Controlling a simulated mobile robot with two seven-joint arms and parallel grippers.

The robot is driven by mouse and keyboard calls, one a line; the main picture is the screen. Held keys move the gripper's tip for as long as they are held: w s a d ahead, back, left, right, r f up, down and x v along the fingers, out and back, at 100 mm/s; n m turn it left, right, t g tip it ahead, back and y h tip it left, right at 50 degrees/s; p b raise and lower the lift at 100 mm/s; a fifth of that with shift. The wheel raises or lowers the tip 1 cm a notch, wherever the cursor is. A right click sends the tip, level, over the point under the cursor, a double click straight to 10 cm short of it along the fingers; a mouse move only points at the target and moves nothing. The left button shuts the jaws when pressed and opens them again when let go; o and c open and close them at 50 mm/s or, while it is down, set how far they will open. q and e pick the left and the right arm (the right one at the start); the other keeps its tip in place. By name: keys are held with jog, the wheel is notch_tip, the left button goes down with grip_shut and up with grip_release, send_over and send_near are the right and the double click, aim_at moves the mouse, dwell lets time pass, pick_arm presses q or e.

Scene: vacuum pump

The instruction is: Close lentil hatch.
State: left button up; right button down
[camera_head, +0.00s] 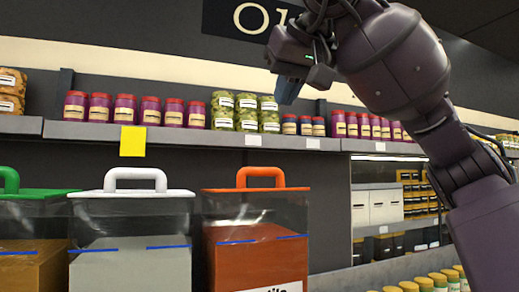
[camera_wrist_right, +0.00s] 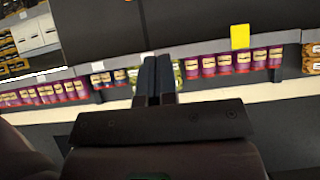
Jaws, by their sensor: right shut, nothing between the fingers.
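The lentil bin (camera_head: 262,245) is a clear box at the lower middle of the head view, filled with orange-red content and with a partly cut-off white label (camera_head: 275,288). Its orange hatch with a raised handle (camera_head: 260,178) lies flat across the top and looks level. My right gripper (camera_head: 289,88) is up above the bin, clear of the handle, near the shelf height. Its two fingers (camera_wrist_right: 156,80) are together with nothing between them in the wrist view. My left gripper is not in view.
A white-lidded bin (camera_head: 132,240) and a green-lidded bin (camera_head: 30,240) stand to the left. A shelf (camera_head: 150,135) with several jars runs behind and above, with a yellow tag (camera_head: 133,141) on its edge. Open space lies between my right gripper and the bins.

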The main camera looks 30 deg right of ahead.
send_over(264, 173)
jog(key=s, duration=0.2)
jog(key=f, duration=0.6)
jog(key=shift+w, duration=0.25)
jog(key=shift+w+f, duration=0.25)
jog(key=shift+f, duration=0.85)
pick_arm(q)
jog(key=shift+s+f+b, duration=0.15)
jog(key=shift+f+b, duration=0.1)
jog(key=shift+b, duration=0.05)
pick_arm(e)
jog(key=shift+f, duration=0.8)
jog(key=shift+w, duration=0.1)
jog(key=shift+f+b, duration=0.6)
jog(key=shift+f, duration=0.2)
jog(key=shift+s+a+f+t+b, duration=0.15)
jog(key=shift+s+f+t+b, duration=0.2)
jog(key=shift+f+t, duration=0.15)
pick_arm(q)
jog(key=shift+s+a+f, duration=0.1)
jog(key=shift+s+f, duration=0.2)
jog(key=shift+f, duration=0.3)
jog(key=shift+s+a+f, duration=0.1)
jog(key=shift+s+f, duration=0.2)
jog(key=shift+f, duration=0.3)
pick_arm(e)
jog(key=shift+r, duration=0.1)
